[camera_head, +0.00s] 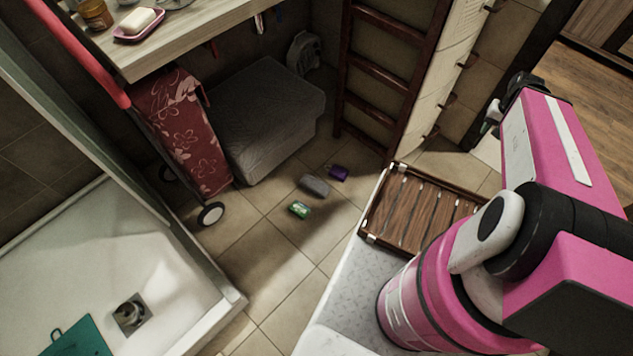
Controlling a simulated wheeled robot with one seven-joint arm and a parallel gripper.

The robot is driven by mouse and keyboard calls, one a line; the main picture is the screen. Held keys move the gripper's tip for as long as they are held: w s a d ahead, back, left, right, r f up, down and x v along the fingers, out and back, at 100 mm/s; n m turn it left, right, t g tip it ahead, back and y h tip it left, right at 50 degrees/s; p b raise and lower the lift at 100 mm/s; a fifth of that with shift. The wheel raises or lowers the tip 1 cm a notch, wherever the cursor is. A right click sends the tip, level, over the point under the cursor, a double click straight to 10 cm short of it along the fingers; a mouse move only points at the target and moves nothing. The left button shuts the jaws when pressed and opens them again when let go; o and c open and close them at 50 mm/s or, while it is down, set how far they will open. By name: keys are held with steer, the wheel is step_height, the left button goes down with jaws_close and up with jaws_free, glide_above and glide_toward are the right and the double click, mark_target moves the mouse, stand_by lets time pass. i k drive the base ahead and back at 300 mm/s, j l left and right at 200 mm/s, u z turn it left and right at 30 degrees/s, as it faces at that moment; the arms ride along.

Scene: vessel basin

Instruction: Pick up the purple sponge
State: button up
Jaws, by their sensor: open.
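The purple sponge (339,173) lies on the tiled floor near the middle of the view, small and dark purple. A grey item (314,186) lies just to its lower left, close beside it. A green item (299,209) lies a little farther toward the lower left. My gripper (493,117) shows only in part at the far end of my pink arm, at the upper right. It is open, well to the right of the sponge and apart from it. Its fingertips are small and partly hidden by the arm.
A grey pouf (262,118) and a trolley with a red patterned bag (180,130) stand left of the sponge. A wooden ladder rack (377,70) stands behind it. A slatted wooden mat (415,207) lies to its right. A white shower tray (110,265) fills the lower left.

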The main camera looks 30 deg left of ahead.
mark_target(336, 172)
steer(key=u, duration=1.6)
steer(key=k+j+z, duration=0.35)
steer(key=k+j, duration=0.2)
steer(key=k, duration=0.15)
